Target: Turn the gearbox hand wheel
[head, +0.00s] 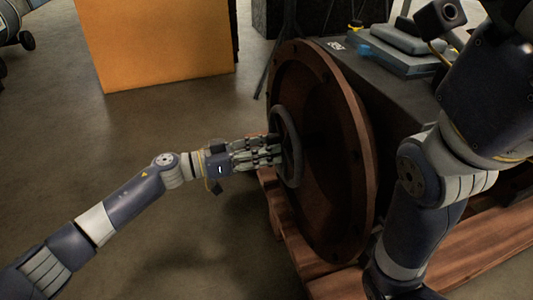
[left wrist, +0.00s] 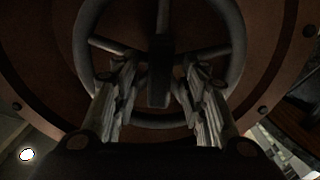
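The gearbox hand wheel (head: 292,150) is a dark spoked ring on the face of a large round brown bolted cover (head: 340,165). My left gripper (head: 276,150) reaches it from the left, with its fingertips at the wheel's near side. In the left wrist view the wheel rim (left wrist: 237,45) fills the upper middle, and the two fingers of my left gripper (left wrist: 158,72) stand apart, one on each side of a dark upright bar at the wheel's middle. I cannot tell whether they touch the wheel. My right arm crosses the right side; its gripper is out of view.
The cover belongs to a dark gearbox housing (head: 395,85) on a wooden pallet (head: 480,245). A grey-blue device (head: 395,50) lies on top. An orange panel (head: 155,40) stands behind at the left.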

